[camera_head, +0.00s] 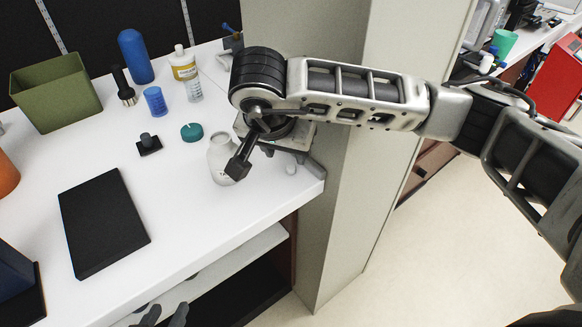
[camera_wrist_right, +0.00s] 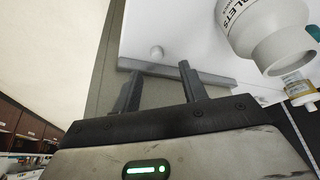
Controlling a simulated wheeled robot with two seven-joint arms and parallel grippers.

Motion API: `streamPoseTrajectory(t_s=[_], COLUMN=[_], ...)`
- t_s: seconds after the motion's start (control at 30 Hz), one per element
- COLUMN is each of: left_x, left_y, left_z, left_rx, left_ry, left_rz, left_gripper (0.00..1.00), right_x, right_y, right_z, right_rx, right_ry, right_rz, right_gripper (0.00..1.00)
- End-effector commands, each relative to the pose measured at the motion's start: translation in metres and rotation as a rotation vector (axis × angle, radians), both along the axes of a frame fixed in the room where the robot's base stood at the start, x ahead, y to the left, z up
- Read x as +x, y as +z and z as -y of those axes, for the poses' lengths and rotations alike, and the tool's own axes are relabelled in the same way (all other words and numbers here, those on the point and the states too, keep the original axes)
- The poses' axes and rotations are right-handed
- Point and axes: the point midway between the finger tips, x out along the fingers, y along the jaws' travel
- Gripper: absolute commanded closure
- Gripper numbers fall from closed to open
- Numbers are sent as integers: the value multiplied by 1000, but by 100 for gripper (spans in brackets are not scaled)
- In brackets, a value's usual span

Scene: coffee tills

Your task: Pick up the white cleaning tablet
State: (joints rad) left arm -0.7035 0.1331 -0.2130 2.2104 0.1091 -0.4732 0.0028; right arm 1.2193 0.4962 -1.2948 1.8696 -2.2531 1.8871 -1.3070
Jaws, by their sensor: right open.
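The white cleaning tablet (camera_head: 291,169) is a small round piece on the white counter, near its front right corner. In the right wrist view the tablet (camera_wrist_right: 156,52) lies beyond my fingertips, apart from them. My right gripper (camera_wrist_right: 160,70) is open and empty, with both fingers apart. In the head view my right gripper (camera_head: 252,160) hangs over the counter's right end, left of the tablet; part of it is hidden. My left gripper (camera_head: 164,315) shows only its fingertips at the bottom edge, apart, in front of the counter.
A white tablet bottle (camera_head: 217,152) stands close by, partly behind my right gripper; it also looms in the wrist view (camera_wrist_right: 262,28). A teal lid (camera_head: 192,132), black tamper (camera_head: 148,144) and black mat (camera_head: 102,222) lie leftward. A grey pillar (camera_head: 340,215) borders the counter's right end.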

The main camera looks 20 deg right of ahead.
Motion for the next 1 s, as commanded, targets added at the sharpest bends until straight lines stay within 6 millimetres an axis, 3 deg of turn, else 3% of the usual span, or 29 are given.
streamPoseTrajectory(t_s=[0.3, 0.6, 0.77, 1.0], left_x=[0, 1, 1, 1], left_y=[2, 1, 1, 1], left_z=[0, 0, 0, 0], left_rx=[-1, -1, 0, 0], left_ry=[0, 0, 0, 0], left_rz=[-3, -3, -3, -3], left_gripper=[64, 64, 64, 64], right_x=[8, 10, 10, 10], right_y=[-42, -46, -46, -45], right_z=[12, 12, 12, 12], right_rx=[-1, 0, 0, 0], right_ry=[-2, 0, 0, 0], right_rz=[-3, -1, -1, -1], right_gripper=[57, 57, 100, 100])
